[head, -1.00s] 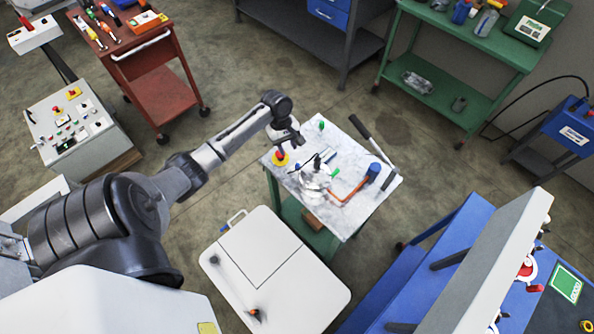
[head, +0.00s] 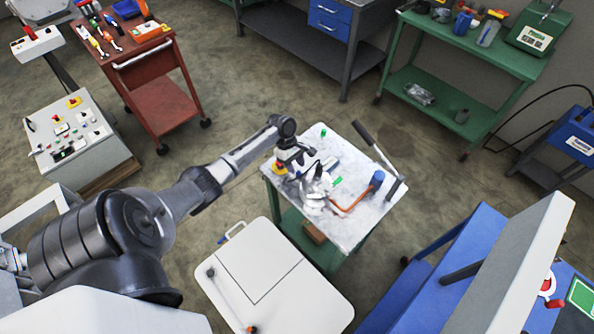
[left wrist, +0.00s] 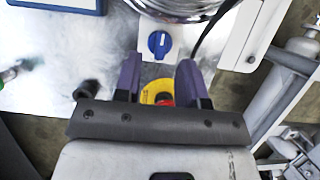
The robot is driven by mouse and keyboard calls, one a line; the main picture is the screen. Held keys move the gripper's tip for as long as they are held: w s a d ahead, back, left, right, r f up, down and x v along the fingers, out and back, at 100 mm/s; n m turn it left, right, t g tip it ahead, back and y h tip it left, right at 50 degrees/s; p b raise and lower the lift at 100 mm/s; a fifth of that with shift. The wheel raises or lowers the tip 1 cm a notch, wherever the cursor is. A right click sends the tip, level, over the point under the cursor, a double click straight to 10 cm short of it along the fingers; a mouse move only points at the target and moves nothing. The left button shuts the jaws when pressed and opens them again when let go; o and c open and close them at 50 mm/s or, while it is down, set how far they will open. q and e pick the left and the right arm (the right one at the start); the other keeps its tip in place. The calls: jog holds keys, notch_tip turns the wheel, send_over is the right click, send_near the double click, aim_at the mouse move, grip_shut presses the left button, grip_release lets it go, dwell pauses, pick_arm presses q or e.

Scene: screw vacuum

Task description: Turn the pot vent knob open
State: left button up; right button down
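The silver pot (head: 317,188) stands on the marble-topped cart; its rounded metal side shows at the top of the left wrist view (left wrist: 180,6). A blue rotary knob (left wrist: 159,44) with a pale pointer line sits on a white plate beside the pot. I cannot tell for certain whether this is the vent knob. My left gripper (left wrist: 158,68) is open and empty, its two purple fingers apart, with the knob just beyond and between the fingertips. In the head view the left gripper (head: 293,166) is over the cart's left part, close to the pot. My right gripper is not in view.
A red button on a yellow base (left wrist: 160,95) lies below, between my left fingers. A black cable (left wrist: 215,35) runs beside the pot. An orange hose (head: 352,200), a blue cylinder (head: 377,178) and a long lever (head: 371,143) occupy the cart's right side.

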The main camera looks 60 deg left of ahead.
aim_at(299, 175)
pick_arm(q)
jog(key=shift+x, duration=1.2)
jog(key=shift+c, duration=0.2)
grip_shut()
jog(key=shift+f, duration=0.1)
